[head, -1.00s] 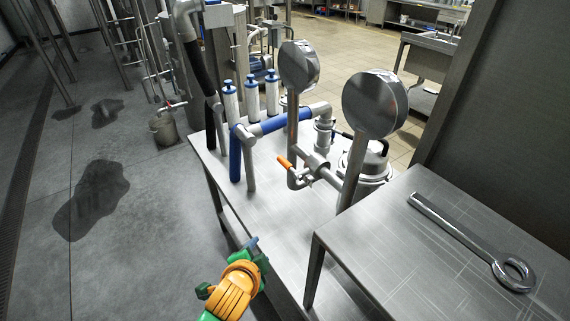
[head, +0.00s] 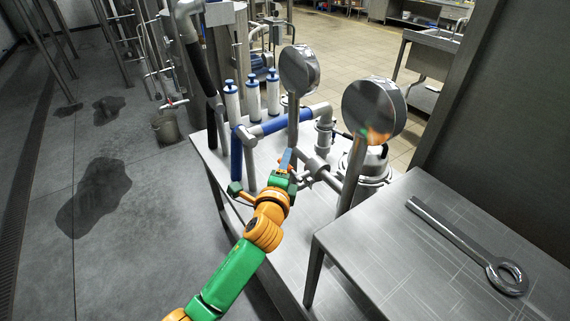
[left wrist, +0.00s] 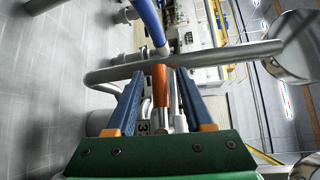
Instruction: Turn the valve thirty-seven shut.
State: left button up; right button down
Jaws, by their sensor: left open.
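The valve's orange lever handle (left wrist: 160,88) shows in the left wrist view between the two blue fingers of my left gripper (left wrist: 158,78). The fingers are apart, one on each side of the handle; I cannot tell whether either touches it. In the head view my left gripper (head: 287,162) reaches over the steel table to the valve's pipework (head: 317,168) and hides the handle. Part of a label with a "3" (left wrist: 145,127) shows below the handle in the left wrist view; the rest is covered. My right gripper is not in view.
Two round steel gauges (head: 374,107) (head: 299,69) stand close by on posts. A blue-sleeved pipe (head: 268,127) runs behind the gripper. A large wrench (head: 470,245) lies on the near right table (head: 400,255). The floor at left is open, with dark wet patches (head: 92,198).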

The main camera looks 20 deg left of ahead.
pick_arm(q)
jog(key=shift+c, duration=0.3)
jog(key=shift+s, duration=0.1)
grip_shut()
dwell(0.9)
